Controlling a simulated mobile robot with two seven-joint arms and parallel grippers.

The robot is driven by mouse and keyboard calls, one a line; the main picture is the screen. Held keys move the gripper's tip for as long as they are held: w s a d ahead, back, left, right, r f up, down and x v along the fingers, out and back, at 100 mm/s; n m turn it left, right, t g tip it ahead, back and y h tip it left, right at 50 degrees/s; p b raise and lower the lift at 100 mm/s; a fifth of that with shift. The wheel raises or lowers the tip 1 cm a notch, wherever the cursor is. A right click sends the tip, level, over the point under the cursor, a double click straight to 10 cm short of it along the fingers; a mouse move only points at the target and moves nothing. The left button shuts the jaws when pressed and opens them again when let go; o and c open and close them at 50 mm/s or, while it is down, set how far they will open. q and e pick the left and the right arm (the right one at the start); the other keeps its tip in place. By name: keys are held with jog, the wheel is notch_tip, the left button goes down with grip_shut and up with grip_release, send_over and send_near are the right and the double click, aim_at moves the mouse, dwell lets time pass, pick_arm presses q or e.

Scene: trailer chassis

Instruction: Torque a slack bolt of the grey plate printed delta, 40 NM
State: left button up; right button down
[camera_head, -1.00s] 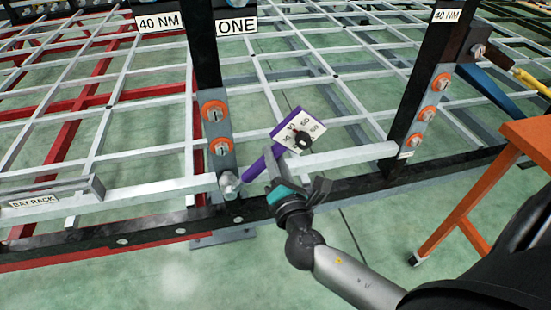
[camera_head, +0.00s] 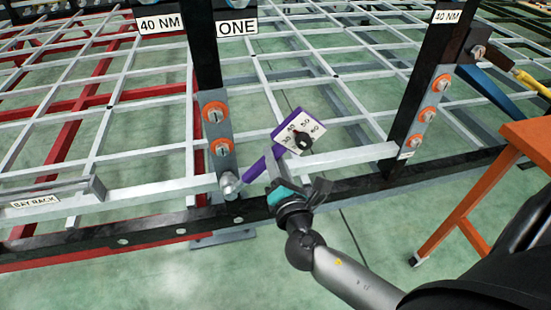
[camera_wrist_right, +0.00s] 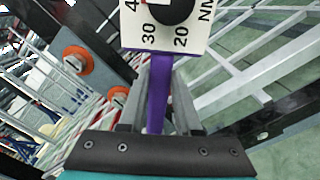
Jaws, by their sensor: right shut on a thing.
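A purple torque wrench (camera_head: 258,166) has a white scale card (camera_head: 299,131) with a black knob, numbered about 30 to 60 in the head view. My right gripper (camera_head: 288,188) is shut on the wrench; in the wrist view the purple shaft (camera_wrist_right: 158,95) runs between the fingers. The wrench's silver socket end (camera_head: 228,183) is at the foot of a grey plate (camera_head: 219,130) on the left black post, and hides whatever is behind it. Two orange-ringed bolts (camera_head: 214,112) show above it on that plate. No delta print is readable. My left gripper is not in view.
The left post (camera_head: 203,50) carries labels 40 NM and ONE. A second grey plate (camera_head: 424,117) with several orange-ringed bolts is on the right post, under a 40 NM label (camera_head: 446,16). An orange table (camera_head: 525,135) stands at right. A black rail (camera_head: 345,187) crosses low.

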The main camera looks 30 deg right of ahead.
jog(key=shift+x, duration=0.8)
dwell(0.8)
jog(key=shift+r, duration=0.15)
jog(key=c, duration=1.1)
grip_release()
grip_shut()
